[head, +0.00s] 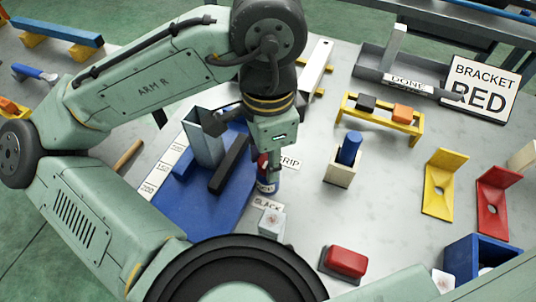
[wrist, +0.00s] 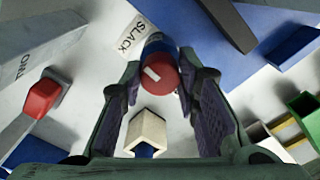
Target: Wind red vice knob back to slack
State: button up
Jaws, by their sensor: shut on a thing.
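The red vice knob (wrist: 160,76) faces the wrist view, with a white mark on its face and a blue body behind it. My gripper (wrist: 161,82) is shut on the knob, one finger on each side. In the head view my gripper (head: 267,168) points down at the knob, which it mostly hides. The SLACK label (head: 267,204) lies just in front of the knob, and the GRIP label (head: 289,162) is to its right. The SLACK label also shows in the wrist view (wrist: 134,34). The blue vice bed (head: 190,197) lies to the left.
A cream block with a blue peg (head: 349,149) stands right of my gripper. A red button (head: 346,262) is nearer the front. A yellow rack (head: 384,118), yellow bracket (head: 441,186) and red bracket (head: 493,198) stand farther right. A dark bar (head: 230,163) lies close left of the gripper.

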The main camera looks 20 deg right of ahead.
jog(key=shift+n, duration=0.4)
jog(key=o, duration=1.2)
notch_tip(320, 180, up, 12)
dwell(0.6)
